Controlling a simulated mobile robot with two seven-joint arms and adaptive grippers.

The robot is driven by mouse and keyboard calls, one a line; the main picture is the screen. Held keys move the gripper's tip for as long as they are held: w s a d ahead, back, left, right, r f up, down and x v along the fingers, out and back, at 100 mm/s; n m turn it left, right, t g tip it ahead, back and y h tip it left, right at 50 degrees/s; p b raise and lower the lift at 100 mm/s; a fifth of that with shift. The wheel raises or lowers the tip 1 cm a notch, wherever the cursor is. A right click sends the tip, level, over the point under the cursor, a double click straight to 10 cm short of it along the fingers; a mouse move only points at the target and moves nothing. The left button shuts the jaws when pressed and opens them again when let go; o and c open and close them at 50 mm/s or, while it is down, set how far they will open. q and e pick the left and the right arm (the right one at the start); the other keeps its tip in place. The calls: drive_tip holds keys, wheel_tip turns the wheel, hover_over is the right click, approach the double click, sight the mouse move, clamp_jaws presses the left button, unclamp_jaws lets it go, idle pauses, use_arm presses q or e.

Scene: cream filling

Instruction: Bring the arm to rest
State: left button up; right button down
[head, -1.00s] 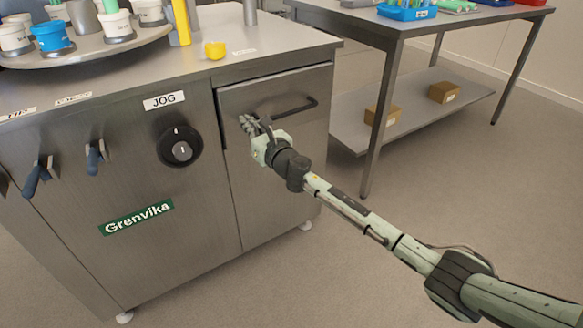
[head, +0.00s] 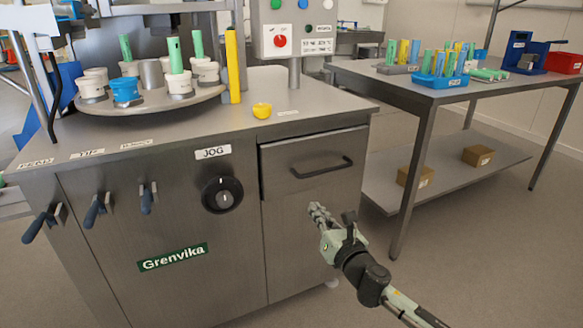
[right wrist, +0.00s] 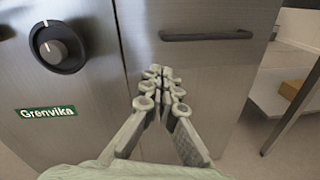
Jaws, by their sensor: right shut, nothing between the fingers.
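My right gripper (head: 318,212) is shut and empty. It is in front of the steel cabinet's (head: 235,260) right door panel, below the drawer handle (head: 322,168) and apart from it. In the right wrist view its two fingers (right wrist: 162,78) are together, pointing toward the cabinet front, with the drawer handle above and the black jog knob (right wrist: 57,47) to the left. My right arm (head: 375,285) comes in from the lower right. My left gripper does not show in either view.
Several lever handles (head: 97,210) and the jog knob (head: 223,195) stick out of the cabinet front. A turntable (head: 140,107) with cups and tubes stands on top, near a yellow piece (head: 262,110). A side table (head: 440,92) holds racks at right. Open floor (head: 480,260) lies at lower right.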

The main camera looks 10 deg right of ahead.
drive_tip(key=s+d+f+m+g+h, duration=0.3)
drive_tip(key=s+d+f+m, duration=0.4)
drive_tip(key=m, duration=0.4)
drive_tip(key=s+d+f+m+g+h, duration=0.3)
drive_tip(key=s+d+f+m+h, duration=0.1)
drive_tip(key=s+f+m, duration=0.6)
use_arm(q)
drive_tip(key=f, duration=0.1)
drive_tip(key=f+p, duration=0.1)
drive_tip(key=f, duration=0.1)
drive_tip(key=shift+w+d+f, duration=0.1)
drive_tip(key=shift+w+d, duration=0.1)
use_arm(e)
drive_tip(key=s+d+f+m+g, duration=0.1)
drive_tip(key=s+f+m+g, duration=0.1)
drive_tip(key=s, duration=0.4)
drive_tip(key=s+d+f+m+g, duration=0.1)
drive_tip(key=s+f+m+g, duration=0.2)
drive_tip(key=s+m, duration=0.4)
drive_tip(key=s+d+f+m+g+y, duration=0.1)
drive_tip(key=s+f+m+g, duration=0.2)
drive_tip(key=s, duration=0.3)
drive_tip(key=shift+s+d+f+m, duration=0.3)
drive_tip(key=shift+s+f+m, duration=0.1)
drive_tip(key=shift+m, duration=0.5)
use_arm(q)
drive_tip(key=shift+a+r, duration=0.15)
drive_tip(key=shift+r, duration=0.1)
use_arm(e)
drive_tip(key=shift+w, duration=0.1)
